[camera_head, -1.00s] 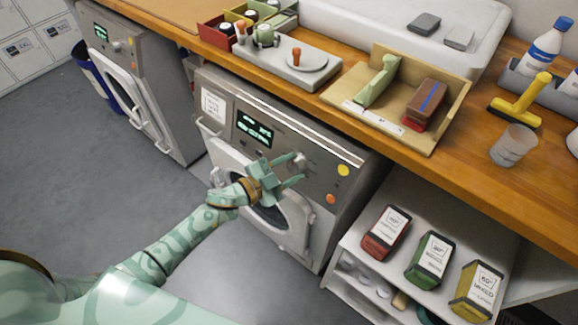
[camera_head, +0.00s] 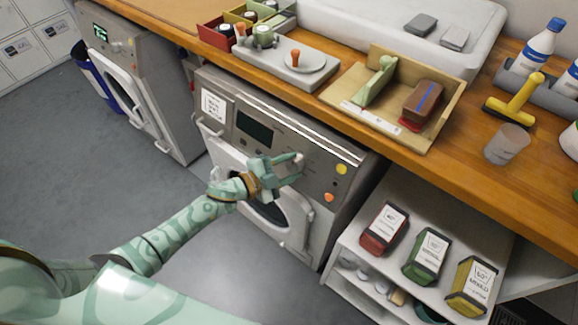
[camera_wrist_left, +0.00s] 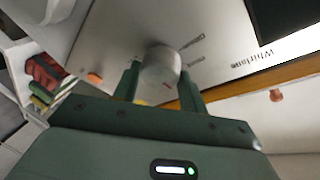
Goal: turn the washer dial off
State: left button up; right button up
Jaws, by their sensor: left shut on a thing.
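The washer (camera_head: 330,172) is the grey machine under the counter in the middle of the head view. Its display (camera_head: 255,128) is dark. My left gripper (camera_head: 297,168) is at its control panel, its fingers on either side of the dial. In the left wrist view the round grey dial (camera_wrist_left: 160,68) sits between the two green fingers (camera_wrist_left: 158,88), which are shut on it. The dial is mostly hidden by the gripper in the head view. My right gripper is not in view.
A yellow button (camera_head: 341,169) and an orange button (camera_head: 329,197) sit right of the dial. The round door (camera_head: 290,222) is below. A second washer (camera_head: 135,80) stands left, its display lit. The wooden counter (camera_head: 470,165) overhangs the panel; a shelf with several boxes stands right.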

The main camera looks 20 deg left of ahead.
pick_arm(q)
jog(key=o, duration=1)
jog(key=p+v, duration=0.3)
jog(key=v, duration=1.3)
jog(key=shift+s+a, duration=0.1)
jog(key=shift+a, duration=0.05)
